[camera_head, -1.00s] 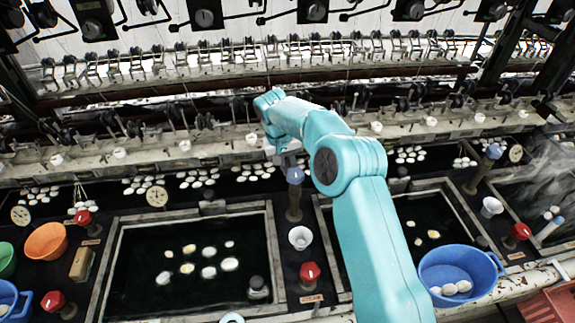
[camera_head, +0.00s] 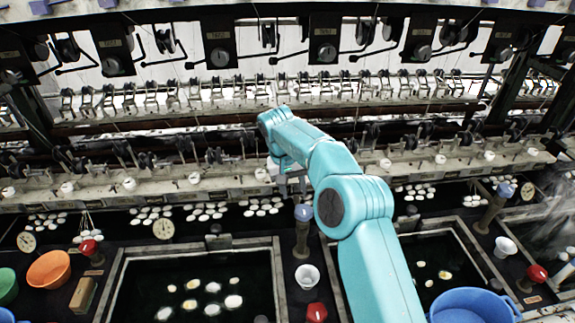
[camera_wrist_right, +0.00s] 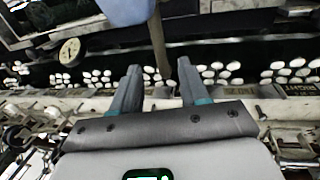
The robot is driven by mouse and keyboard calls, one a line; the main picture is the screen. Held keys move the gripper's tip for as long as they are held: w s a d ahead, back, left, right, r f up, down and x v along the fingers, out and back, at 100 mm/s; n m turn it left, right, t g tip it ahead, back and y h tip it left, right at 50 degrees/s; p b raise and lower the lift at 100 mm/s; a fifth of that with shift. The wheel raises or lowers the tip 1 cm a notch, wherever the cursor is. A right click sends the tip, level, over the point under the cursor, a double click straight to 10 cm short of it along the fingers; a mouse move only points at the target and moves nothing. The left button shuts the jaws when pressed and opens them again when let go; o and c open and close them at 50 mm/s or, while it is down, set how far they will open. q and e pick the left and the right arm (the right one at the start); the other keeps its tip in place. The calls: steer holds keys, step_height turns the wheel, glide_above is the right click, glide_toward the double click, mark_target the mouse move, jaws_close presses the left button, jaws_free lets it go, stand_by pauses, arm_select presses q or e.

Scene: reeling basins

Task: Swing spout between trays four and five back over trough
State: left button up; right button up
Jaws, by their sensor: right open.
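The spout post (camera_head: 303,238) stands between two dark water trays, with a blue top (camera_head: 303,212) and a bronze-brown shaft. My right gripper (camera_head: 292,188) is just behind and left of the blue top, pointing down, partly hidden by my teal arm. In the right wrist view my right gripper (camera_wrist_right: 158,72) is open. A thin brown pipe (camera_wrist_right: 157,42) runs from beside a large blue part (camera_wrist_right: 125,10) toward the gap between the fingers; I cannot tell whether they touch. The dark trough (camera_head: 240,225) holding white cocoons runs behind the trays. My left gripper is not in view.
The left tray (camera_head: 118,270) and right tray (camera_head: 470,235) hold floating cocoons. A white cup (camera_head: 307,277) and red knob (camera_head: 317,312) stand in front of the spout post. Orange bowl (camera_head: 48,269) and blue basin (camera_head: 470,303) sit at the sides. The reeling frame (camera_head: 130,184) lies close behind.

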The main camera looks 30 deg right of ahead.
step_height(320, 180, up, 11)
steer(key=a+p, duration=0.2)
steer(key=p, duration=0.2)
steer(key=shift+w+p, duration=0.35)
steer(key=shift+w, duration=0.1)
steer(key=shift+f, duration=0.1)
